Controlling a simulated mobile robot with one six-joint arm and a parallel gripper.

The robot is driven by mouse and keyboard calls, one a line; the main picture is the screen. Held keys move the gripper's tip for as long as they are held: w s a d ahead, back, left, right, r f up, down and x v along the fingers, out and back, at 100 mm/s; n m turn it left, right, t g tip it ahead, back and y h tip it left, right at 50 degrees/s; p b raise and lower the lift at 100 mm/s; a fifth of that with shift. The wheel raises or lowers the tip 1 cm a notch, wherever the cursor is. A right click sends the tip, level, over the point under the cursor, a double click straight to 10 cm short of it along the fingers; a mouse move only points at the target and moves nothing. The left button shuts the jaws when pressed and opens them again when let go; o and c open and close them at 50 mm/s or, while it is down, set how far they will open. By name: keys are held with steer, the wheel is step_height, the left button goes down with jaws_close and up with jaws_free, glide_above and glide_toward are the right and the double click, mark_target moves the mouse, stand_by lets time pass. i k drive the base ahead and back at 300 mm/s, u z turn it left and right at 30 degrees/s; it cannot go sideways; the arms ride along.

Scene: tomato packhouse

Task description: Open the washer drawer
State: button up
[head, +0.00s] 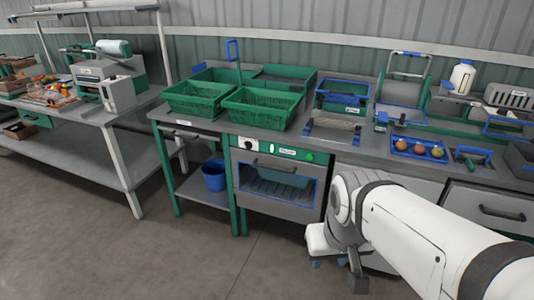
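A front-panel unit (277,178) that looks like the washer is built in under the middle of the counter. It has a green strip with a white knob (247,143) and a small label too small to read. Below is a blue-framed window with a dark bar handle (275,166) along its top. My white arm reaches in from the lower right, to the right of this unit. A dark part at its end (357,272) hangs low and apart from the handle; the finger opening cannot be made out.
Green crates (262,107) stand on the counter above. A drawer with a dark handle (501,213) is at the right, partly behind my arm. A blue bucket (215,176) sits on the lower shelf at left. The floor (170,250) in front is clear.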

mark_target(247, 182)
steer(key=i, duration=0.75)
steer(key=z, duration=0.05)
steer(key=k, duration=1)
steer(key=u, duration=0.55)
steer(key=i, duration=1.6)
steer(key=z, duration=0.75)
